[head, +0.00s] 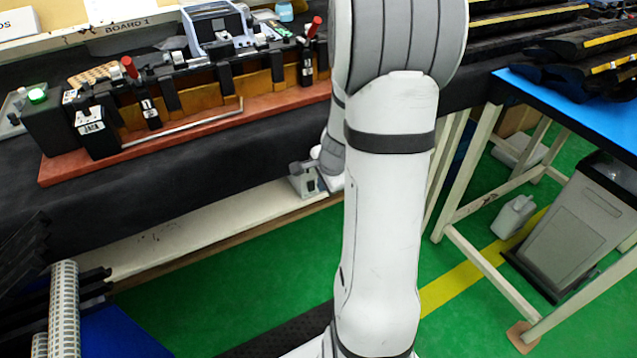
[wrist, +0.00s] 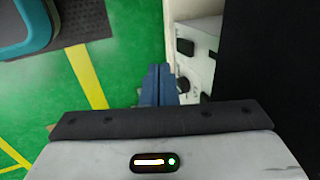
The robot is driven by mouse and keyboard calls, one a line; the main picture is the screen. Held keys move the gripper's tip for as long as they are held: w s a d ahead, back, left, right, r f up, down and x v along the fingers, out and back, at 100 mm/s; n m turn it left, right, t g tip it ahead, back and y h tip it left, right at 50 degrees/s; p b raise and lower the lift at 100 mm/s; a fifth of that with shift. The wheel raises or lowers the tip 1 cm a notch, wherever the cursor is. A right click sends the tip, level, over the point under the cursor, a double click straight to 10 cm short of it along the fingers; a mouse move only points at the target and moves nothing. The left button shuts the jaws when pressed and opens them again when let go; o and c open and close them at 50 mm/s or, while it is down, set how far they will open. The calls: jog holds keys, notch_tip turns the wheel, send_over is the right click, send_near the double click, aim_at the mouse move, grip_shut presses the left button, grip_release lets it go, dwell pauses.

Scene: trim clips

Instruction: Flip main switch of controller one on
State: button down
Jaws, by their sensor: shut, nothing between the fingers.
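In the wrist view a light grey controller panel (wrist: 200,65) stands to the right of my gripper. It carries a black rectangular part (wrist: 185,47) and a round black knob or switch (wrist: 183,85). Its markings are too small to read, so I cannot tell its number or the switch's setting. My gripper (wrist: 158,68) is shut and empty, its blue fingers close to the left of the round knob; I cannot tell whether they touch. In the head view my arm hides part of this area, and a small grey box-like shape (head: 304,180) shows beside my wrist below the bench.
A black-covered bench (head: 210,165) bears a red-based clip fixture (head: 190,132). A pale beam (head: 200,232) runs beneath the bench edge. A blue-topped table (head: 580,105) and a grey bin (head: 575,230) stand at right. Green floor lies open below.

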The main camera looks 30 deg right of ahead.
notch_tip(320, 180, up, 8)
jog(key=p, duration=0.2)
jog(key=shift+s+r+p, duration=0.15)
jog(key=shift+s+p, duration=0.15)
jog(key=shift+s, duration=0.1)
jog(key=s+a+r+n+p, duration=0.5)
jog(key=s+a+r+n, duration=0.3)
jog(key=r, duration=0.3)
jog(key=s+a+r+n+g+p, duration=0.1)
jog(key=s+a+r+n+p, duration=0.5)
jog(key=r+n, duration=0.4)
jog(key=s+a, duration=0.1)
jog(key=a, duration=0.1)
jog(key=shift+s+a+r+g, duration=0.3)
jog(key=shift+s+r, duration=0.1)
